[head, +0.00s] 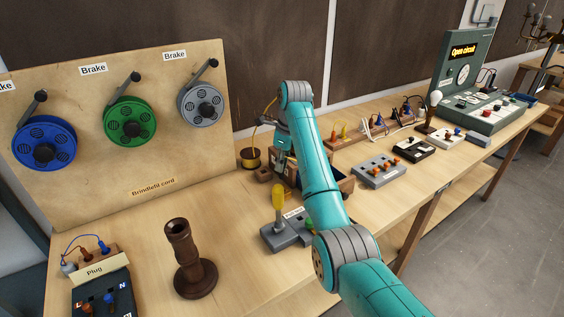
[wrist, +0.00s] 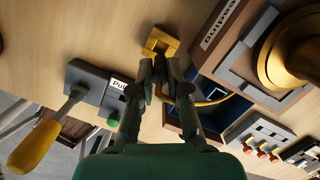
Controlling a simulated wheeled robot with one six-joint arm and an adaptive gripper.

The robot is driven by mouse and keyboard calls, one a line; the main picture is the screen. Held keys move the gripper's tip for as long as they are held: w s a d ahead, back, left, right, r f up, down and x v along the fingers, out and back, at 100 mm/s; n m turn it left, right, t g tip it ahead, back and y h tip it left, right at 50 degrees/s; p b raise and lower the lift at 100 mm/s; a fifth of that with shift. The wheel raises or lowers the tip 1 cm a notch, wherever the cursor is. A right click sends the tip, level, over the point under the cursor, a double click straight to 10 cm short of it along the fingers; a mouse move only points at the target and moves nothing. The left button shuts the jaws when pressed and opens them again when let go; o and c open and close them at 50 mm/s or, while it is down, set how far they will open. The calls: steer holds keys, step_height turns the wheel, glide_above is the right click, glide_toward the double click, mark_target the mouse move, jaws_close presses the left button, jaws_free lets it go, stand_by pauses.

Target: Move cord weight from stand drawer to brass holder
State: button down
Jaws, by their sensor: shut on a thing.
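In the wrist view my gripper (wrist: 163,74) is closed around a small dark piece, which looks like the cord weight (wrist: 161,66). A yellow cord (wrist: 208,102) curves beside the fingers toward the drawer. The stand drawer (wrist: 212,94) is open, with a dark blue inside and wooden walls. A notched, brass-coloured block, apparently the brass holder (wrist: 161,40), lies just beyond the fingertips; I cannot tell whether the held piece touches it. In the head view my gripper (head: 281,150) points down left of the drawer (head: 342,184), its tips hard to make out.
A grey lever box (head: 285,235) with a yellow handle stands close in front of my gripper. A brown turned wooden post (head: 190,258) is at the front left. The reel board (head: 120,150) rises behind. Switch boxes (head: 378,171) line the bench at right.

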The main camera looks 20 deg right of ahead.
steer(key=shift+f, duration=3.05)
steer(key=shift+f, duration=0.5)
steer(key=c, duration=1.1)
jaws_free()
